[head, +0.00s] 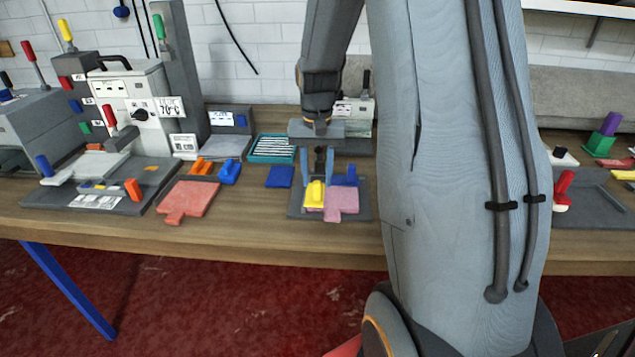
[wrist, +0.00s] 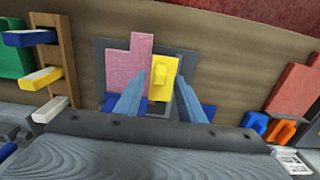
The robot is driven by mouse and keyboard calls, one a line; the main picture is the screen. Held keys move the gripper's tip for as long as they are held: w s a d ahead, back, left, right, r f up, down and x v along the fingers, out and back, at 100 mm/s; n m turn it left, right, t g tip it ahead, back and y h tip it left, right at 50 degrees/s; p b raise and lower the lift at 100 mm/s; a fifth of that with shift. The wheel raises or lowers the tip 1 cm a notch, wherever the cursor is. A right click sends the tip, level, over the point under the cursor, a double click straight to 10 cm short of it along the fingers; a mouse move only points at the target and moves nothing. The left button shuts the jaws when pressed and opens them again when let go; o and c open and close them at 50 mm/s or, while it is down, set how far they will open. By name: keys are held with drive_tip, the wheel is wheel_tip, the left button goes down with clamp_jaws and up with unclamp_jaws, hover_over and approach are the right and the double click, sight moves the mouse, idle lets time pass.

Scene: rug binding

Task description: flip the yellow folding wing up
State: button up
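The yellow folding wing (head: 314,197) lies down on a dark fixture plate (head: 298,213) on the bench and has a raised yellow tab on it. In the wrist view the yellow wing (wrist: 158,90) lies beside a pink piece (wrist: 126,72), which also shows in the head view (head: 342,203). My gripper (head: 317,165) is above the back part of the fixture. In the wrist view my gripper (wrist: 162,82) has its two blue-grey fingers apart, with the yellow wing showing between and beyond them. No grip on it shows. Blue parts of the fixture (head: 344,180) sit behind the pink piece.
A pink-red pad (head: 188,202) lies left of the fixture, with orange (head: 203,166) and blue (head: 229,172) handled pieces behind it. A blue square (head: 280,177) and a teal tray (head: 272,149) are nearby. My arm hides the bench right of the fixture.

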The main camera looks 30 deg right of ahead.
sight(317, 182)
drive_tip(key=shift+f, duration=1.5)
drive_tip(key=shift+c, duration=0.2)
clamp_jaws()
